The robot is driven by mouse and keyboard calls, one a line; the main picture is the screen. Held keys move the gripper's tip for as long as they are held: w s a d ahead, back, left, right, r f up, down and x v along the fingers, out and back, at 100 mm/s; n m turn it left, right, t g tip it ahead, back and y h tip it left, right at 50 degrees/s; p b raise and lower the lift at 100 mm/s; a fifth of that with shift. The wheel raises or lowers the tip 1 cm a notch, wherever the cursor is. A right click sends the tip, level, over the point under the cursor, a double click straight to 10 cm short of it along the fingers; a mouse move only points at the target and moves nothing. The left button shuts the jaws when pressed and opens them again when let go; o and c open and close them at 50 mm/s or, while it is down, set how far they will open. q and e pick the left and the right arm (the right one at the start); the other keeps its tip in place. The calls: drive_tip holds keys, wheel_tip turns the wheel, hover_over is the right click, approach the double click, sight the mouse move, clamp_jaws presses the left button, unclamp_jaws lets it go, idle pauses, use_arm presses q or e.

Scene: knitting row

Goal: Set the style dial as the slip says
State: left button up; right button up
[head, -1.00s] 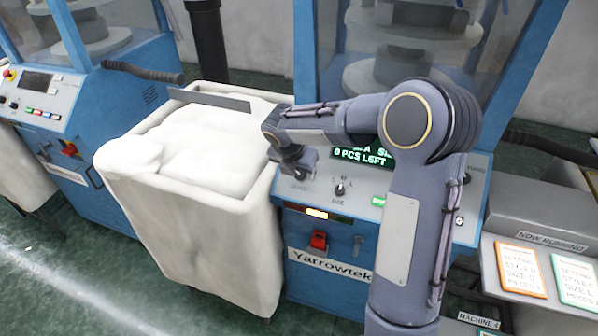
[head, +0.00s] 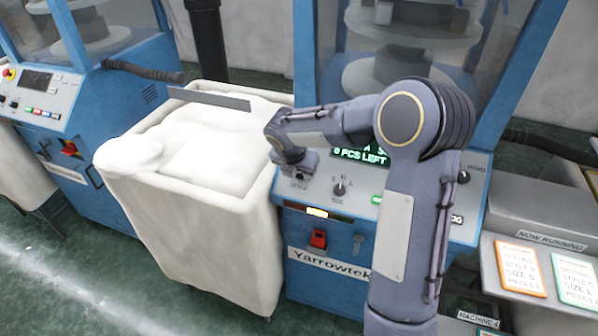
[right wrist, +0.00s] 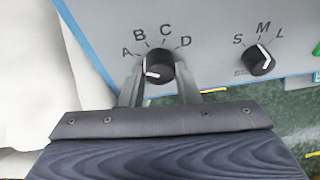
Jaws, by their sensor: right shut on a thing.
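The style dial (right wrist: 158,63) is a black knob ringed by the letters A, B, C and D, seen in the right wrist view. A white mark shows at its lower left, on the A side. My right gripper (right wrist: 159,78) is shut on this knob, one finger on each side; in the head view the gripper (head: 299,173) hides most of the dial. An orange-edged slip (head: 521,270) and a green-edged slip (head: 575,281) lie at the right; their small print, with style and size lines, is blurred. My left gripper is not in view.
The size dial (right wrist: 260,59), marked S, M, L, sits right of the style dial. A green display (head: 360,156) reads "0 PCS LEFT", partly covered by my arm. A red switch (head: 318,240) is below. A white fabric-filled bin (head: 215,245) stands close at left.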

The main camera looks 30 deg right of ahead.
drive_tip(key=m+b, duration=0.2)
drive_tip(key=m+t+b, duration=0.1)
drive_tip(key=m+b, duration=0.1)
drive_tip(key=m, duration=0.1)
drive_tip(key=shift+f+y, duration=0.2)
drive_tip(key=shift+y, duration=0.1)
drive_tip(key=m+t+b, duration=0.1)
drive_tip(key=m+b, duration=0.2)
drive_tip(key=b, duration=0.1)
drive_tip(key=m+t+b, duration=0.1)
drive_tip(key=m+b, duration=0.2)
drive_tip(key=shift+s+f+m+b, duration=0.1)
drive_tip(key=shift+s+m+b, duration=0.05)
drive_tip(key=shift+m+b, duration=0.2)
drive_tip(key=m+t+b, duration=0.1)
drive_tip(key=m+b, duration=0.3)
drive_tip(key=b, duration=0.1)
drive_tip(key=m+t+h+b, duration=0.1)
drive_tip(key=m+b, duration=0.3)
drive_tip(key=b, duration=0.2)
drive_tip(key=shift+s+f+m, duration=0.1)
drive_tip(key=shift+m, duration=0.15)
drive_tip(key=shift+r+m+h+b, duration=0.2)
drive_tip(key=shift+m+h+b, duration=0.2)
drive_tip(key=shift+m+b, duration=0.9)
drive_tip(key=o, duration=1)
drive_tip(key=shift+c, duration=0.2)
drive_tip(key=shift+r, duration=0.1)
